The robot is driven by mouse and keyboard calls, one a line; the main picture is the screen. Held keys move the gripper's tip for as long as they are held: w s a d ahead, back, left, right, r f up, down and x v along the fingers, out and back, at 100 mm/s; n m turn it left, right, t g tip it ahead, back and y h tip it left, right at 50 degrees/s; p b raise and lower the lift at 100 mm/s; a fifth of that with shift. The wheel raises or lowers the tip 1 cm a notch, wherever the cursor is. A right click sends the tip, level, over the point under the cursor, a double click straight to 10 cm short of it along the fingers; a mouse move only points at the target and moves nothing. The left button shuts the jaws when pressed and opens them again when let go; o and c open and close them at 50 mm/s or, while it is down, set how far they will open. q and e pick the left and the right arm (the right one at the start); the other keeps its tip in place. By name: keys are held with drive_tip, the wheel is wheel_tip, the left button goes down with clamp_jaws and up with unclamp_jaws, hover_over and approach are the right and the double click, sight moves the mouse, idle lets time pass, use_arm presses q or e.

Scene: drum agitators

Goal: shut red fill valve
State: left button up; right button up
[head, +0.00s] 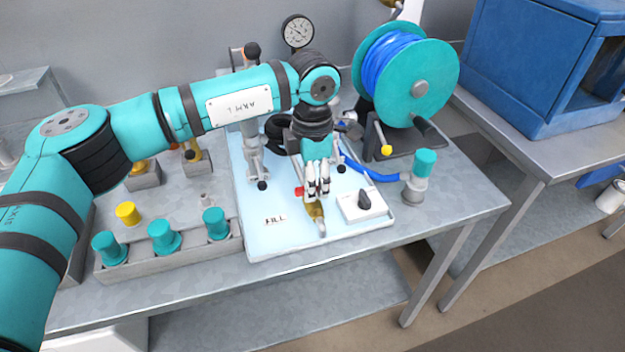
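My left gripper (318,192) points down at the brass fill valve (317,213), near the front of the white panel by the FILL label (275,219). Its two fingers stand close together, right above or against the valve. A small red piece, seemingly the valve's handle (299,191), shows just left of the fingers. The rest of the handle is hidden behind them, so I cannot tell whether they grip it or which way it is turned. My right gripper is not in view.
A white box with a black knob (364,202) stands close right of the valve. A blue hose (372,173) runs to a teal-capped fitting (421,178). A teal hose reel (428,70) stands behind. Teal-capped pieces (164,237) fill a grey rack at front left.

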use_arm(q)
wheel_tip(320, 180, up, 12)
idle(0.6)
